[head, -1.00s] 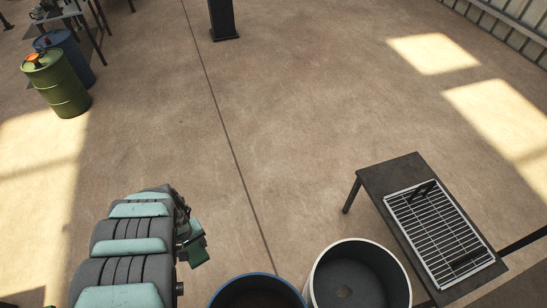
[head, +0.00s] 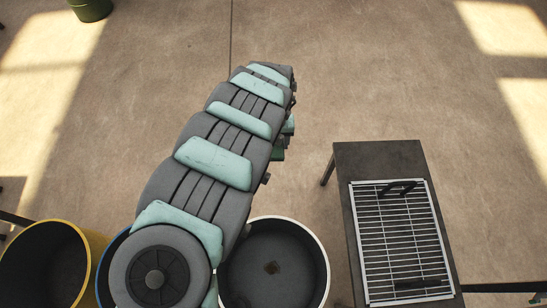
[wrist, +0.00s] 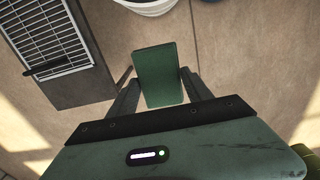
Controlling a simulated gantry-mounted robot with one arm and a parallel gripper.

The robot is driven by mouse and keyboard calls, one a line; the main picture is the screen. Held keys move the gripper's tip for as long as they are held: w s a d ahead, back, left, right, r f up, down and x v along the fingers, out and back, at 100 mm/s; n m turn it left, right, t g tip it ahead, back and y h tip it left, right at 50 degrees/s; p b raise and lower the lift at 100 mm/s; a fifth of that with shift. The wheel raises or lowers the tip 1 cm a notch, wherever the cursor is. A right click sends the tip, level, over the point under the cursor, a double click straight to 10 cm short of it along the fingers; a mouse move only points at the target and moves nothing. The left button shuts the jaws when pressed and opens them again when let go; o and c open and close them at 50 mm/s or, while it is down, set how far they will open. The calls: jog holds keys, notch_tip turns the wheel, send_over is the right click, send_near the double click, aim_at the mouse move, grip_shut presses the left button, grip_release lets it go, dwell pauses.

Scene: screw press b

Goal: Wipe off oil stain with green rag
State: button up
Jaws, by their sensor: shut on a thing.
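The green rag (wrist: 159,72) is a flat green piece upright between the fingers of my gripper (wrist: 160,84) in the wrist view. My gripper is shut on it and holds it above the floor. In the head view a bit of the green rag (head: 278,154) shows at the right side of my arm, which hides most of the gripper. I see no clear oil stain.
A dark table (head: 378,158) with a metal grate (head: 400,235) stands at the right. A yellow bin (head: 88,240) stands at the lower left, and a blue-rimmed bin (head: 101,272) is partly behind my arm. The floor beyond is open. A green barrel (head: 92,9) is at the top left.

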jog(key=w+a+f+b, duration=0.1)
jog(key=w+f+b, duration=0.2)
jog(key=f+b, duration=0.7)
jog(key=w+a+f+b, duration=0.1)
jog(key=w+f+b, duration=0.3)
jog(key=b, duration=2.7)
notch_tip(320, 180, down, 6)
jog(key=shift+w+r+b, duration=0.15)
jog(key=shift+w+b, duration=0.05)
jog(key=shift+b, duration=0.1)
jog(key=shift+a+r, duration=0.1)
jog(key=shift+r, duration=0.05)
